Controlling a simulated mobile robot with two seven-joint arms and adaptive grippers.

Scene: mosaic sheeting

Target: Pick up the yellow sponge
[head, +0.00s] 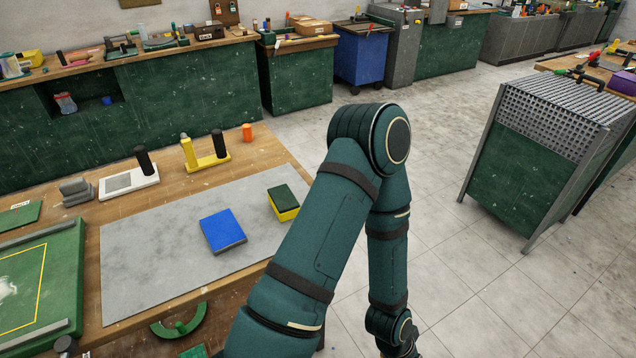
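The yellow sponge (286,212) lies on the grey mat (130,265) on the wooden workbench. It has a dark green top layer, and its yellow body shows along the front side. It lies near the mat's right end. My arm, probably the right one, rises from the bottom of the picture just right of the sponge, bends at the elbow and hangs down over the floor. Its lower end leaves the frame at the bottom, so its gripper is hidden. My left gripper is out of view. Nothing touches the sponge.
A blue block with a grey base (222,229) lies left of the sponge. Behind the mat stand a white float (128,183), a yellow tool (207,162) and an orange cup (247,132). A green tray (45,285) sits at left. Floor is clear at right before a green cabinet (530,185).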

